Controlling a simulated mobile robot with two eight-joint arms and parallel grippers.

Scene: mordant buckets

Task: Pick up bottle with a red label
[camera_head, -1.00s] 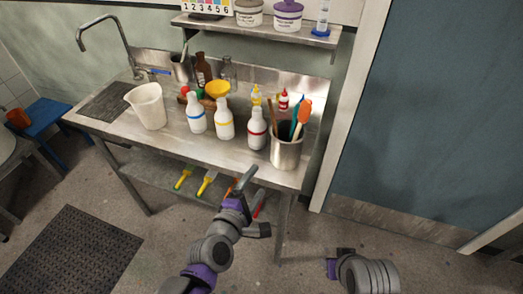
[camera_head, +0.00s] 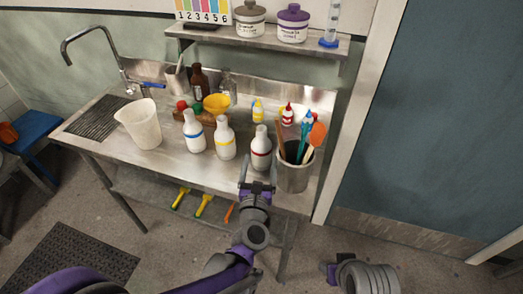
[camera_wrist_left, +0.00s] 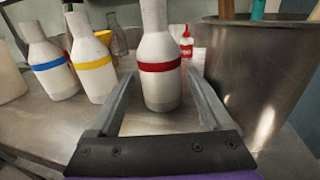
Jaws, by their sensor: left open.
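The white bottle with a red label (camera_head: 261,148) stands upright on the steel bench, just left of the metal utensil pot. In the left wrist view the red-label bottle (camera_wrist_left: 160,68) stands between the two fingers, which reach along either side of it. My left gripper (camera_head: 258,172) is open at the bench's front edge, its fingers not closed on the bottle; contact cannot be told. The yellow-label bottle (camera_head: 225,138) and blue-label bottle (camera_head: 194,132) stand to its left. My right gripper (camera_head: 332,272) is low at the bottom right, its fingers not clear.
The metal pot (camera_head: 293,176) with brushes and utensils stands close on the right of the left gripper. A white pitcher (camera_head: 141,124), a yellow bowl (camera_head: 217,103) and small dropper bottles (camera_head: 287,115) are on the bench. A shelf (camera_head: 260,42) hangs above.

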